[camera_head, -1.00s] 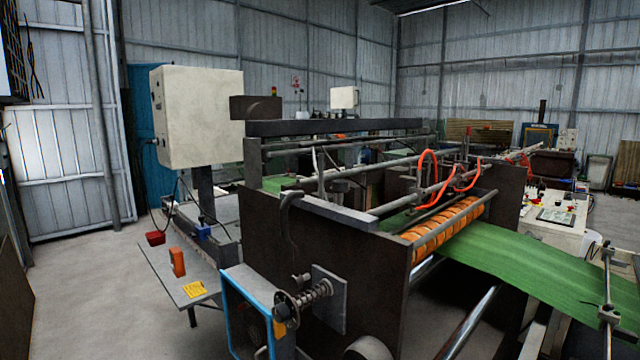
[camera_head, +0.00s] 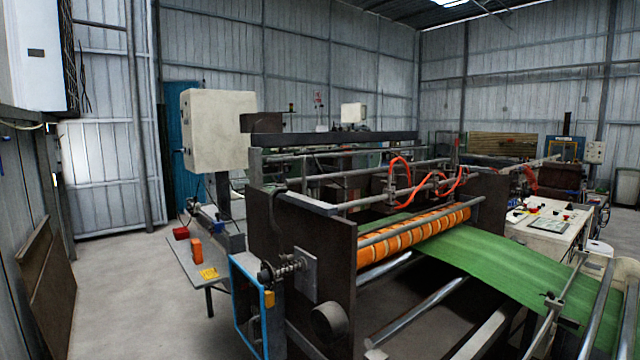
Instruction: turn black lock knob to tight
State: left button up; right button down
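A dark knob (camera_head: 266,273) sits at the left end of a spring-loaded shaft (camera_head: 290,266). The shaft stands out from a grey plate (camera_head: 306,274) on the dark side wall of the sack machine (camera_head: 340,265). I cannot tell from here whether this is the black lock knob, or whether it is tight or loose. Neither of my grippers is in view, and nothing touches the knob.
A blue-framed guard (camera_head: 248,300) stands just below and left of the knob. A small side table (camera_head: 190,262) holds a red box, an orange item and a yellow item. Green sacking (camera_head: 520,270) runs out to the right. The floor (camera_head: 130,300) at the left is clear.

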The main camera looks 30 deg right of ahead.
aim_at(311, 183)
jog(key=z, duration=1.9)
jog(key=i, duration=0.4)
jog(key=z, duration=0.05)
